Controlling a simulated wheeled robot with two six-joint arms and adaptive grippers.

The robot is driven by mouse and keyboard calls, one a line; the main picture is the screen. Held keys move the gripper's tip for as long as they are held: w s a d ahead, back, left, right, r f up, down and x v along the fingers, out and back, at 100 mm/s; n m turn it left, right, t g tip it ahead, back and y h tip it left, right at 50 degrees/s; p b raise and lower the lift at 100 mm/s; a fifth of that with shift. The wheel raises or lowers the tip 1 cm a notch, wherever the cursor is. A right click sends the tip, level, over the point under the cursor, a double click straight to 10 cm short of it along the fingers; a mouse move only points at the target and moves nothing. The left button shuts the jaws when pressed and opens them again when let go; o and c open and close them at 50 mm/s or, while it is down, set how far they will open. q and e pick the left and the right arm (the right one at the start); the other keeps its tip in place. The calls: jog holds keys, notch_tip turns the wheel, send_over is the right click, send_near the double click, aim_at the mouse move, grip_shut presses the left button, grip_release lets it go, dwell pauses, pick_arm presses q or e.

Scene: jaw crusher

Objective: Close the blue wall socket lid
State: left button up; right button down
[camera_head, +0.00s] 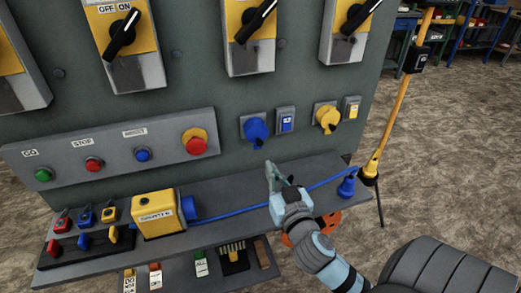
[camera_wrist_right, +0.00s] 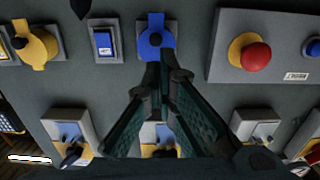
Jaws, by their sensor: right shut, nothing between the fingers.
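The blue wall socket (camera_head: 257,130) is on the grey panel, right of the red emergency button. It has a round blue face and a part that sticks out at its lower edge; I cannot tell how far its lid stands open. In the right wrist view, which looks upside down, the blue socket (camera_wrist_right: 155,38) shows a dark centre and a blue tab. My right gripper (camera_head: 274,178) is shut and empty, in front of and below the socket. In the wrist view its fingertips (camera_wrist_right: 164,68) lie just beside the socket's image; contact is not clear. My left gripper is not in view.
A small blue switch (camera_head: 285,120) and a yellow socket (camera_head: 327,117) are right of the blue socket. Below, a shelf holds a yellow box (camera_head: 158,213), a blue cable (camera_head: 240,211), padlocks and a blue plug (camera_head: 347,187). A yellow post (camera_head: 392,110) stands right of the panel.

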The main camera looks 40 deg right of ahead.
aim_at(258, 144)
jog(key=x, duration=0.9)
jog(key=shift+w+f, duration=0.1)
jog(key=shift+f, duration=0.05)
jog(key=b, duration=0.3)
jog(key=shift+w+d+f+t, duration=0.15)
jog(key=shift+w+f+t, duration=0.15)
jog(key=shift+w+f, duration=0.1)
jog(key=shift+s+r, duration=0.1)
jog(key=shift+r, duration=0.3)
